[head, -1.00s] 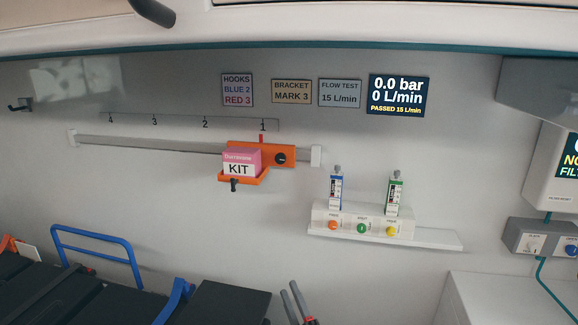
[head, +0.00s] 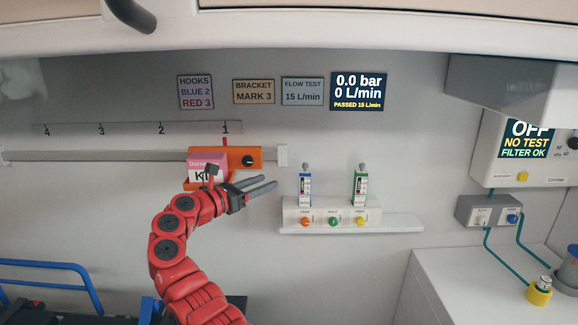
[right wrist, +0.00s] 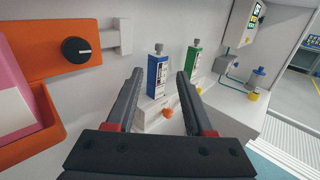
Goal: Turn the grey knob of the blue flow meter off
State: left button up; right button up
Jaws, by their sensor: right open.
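The blue flow meter (head: 305,188) stands upright on a white block on the wall shelf, with its grey knob (head: 306,166) on top. In the right wrist view the blue flow meter (right wrist: 157,76) and its grey knob (right wrist: 159,47) show ahead, beyond the fingers. A green flow meter (head: 360,187) stands to its right. My right gripper (head: 272,184) is open and empty, left of the blue flow meter and apart from it in the head view. It also shows in the right wrist view (right wrist: 158,78). My left gripper is not in view.
An orange bracket (head: 252,157) with a pink and white kit box (head: 203,165) sits on the rail, partly behind my right arm. The white shelf (head: 390,223) carries orange, green and yellow buttons on its block. A display (head: 358,91) reads 0.0 bar, 0 L/min.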

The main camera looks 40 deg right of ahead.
aim_at(305, 166)
jog(key=d+p, duration=0.1)
jog(key=d, duration=0.4)
jog(key=d+p, duration=0.1)
jog(key=d, duration=0.4)
jog(key=w+d+p, duration=0.1)
jog(key=d, duration=0.5)
jog(key=shift+w, duration=0.1)
jog(key=shift+d+f, duration=0.15)
jog(key=shift+d, duration=0.25)
grip_shut()
